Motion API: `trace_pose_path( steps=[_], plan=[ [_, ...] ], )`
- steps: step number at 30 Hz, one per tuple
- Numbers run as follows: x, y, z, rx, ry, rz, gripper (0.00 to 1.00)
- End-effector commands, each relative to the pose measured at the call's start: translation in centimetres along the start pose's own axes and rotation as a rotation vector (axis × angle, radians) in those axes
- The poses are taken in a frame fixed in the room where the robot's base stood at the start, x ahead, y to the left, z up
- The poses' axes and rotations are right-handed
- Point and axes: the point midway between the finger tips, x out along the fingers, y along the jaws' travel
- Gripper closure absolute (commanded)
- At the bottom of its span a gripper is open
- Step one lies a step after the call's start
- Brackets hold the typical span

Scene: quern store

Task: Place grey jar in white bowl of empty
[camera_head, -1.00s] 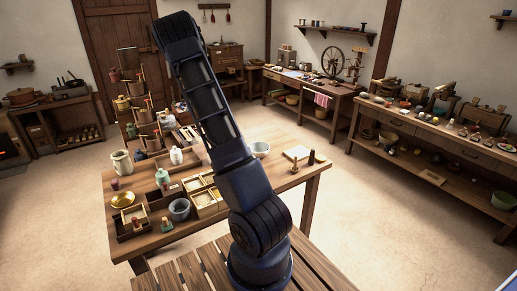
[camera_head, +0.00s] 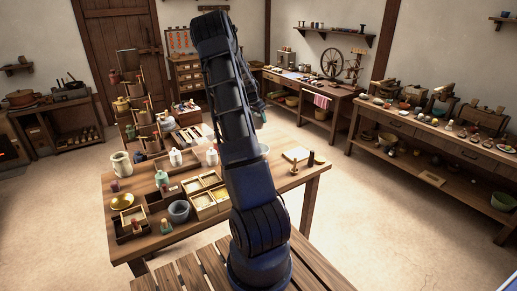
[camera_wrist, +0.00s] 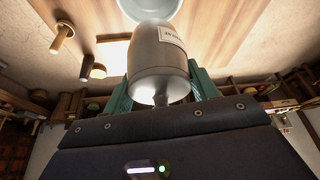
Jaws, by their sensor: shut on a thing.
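The grey jar (camera_wrist: 158,62) fills the middle of the wrist view, a smooth metallic-looking body with a white paper label on its side. My gripper (camera_wrist: 160,88) is shut on it, with one green finger on each side. The white bowl (camera_wrist: 150,8) shows at the top of the wrist view, partly behind the jar and cut off by the frame. In the head view a sliver of the bowl (camera_head: 264,149) shows on the table beside my arm. My arm hides most of the bowl and the gripper there.
The wooden table (camera_head: 285,190) also carries a pale board (camera_head: 296,154), a small dark bottle (camera_head: 311,159), divided wooden boxes (camera_head: 203,201), a grey-blue bowl (camera_head: 179,211), a brass dish (camera_head: 122,201) and a cream jug (camera_head: 122,164). The table's front right part is clear.

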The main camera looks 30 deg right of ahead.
Motion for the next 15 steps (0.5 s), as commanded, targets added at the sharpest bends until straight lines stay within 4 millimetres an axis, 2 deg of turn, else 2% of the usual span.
trace_pose_path(
  steps=[3,15],
  plan=[
    [2.4,0.1,1.0,0.0,-0.001,0.003,0.76],
    [10.2,0.0,4.2,-0.002,-0.001,0.002,0.76]
  ],
)
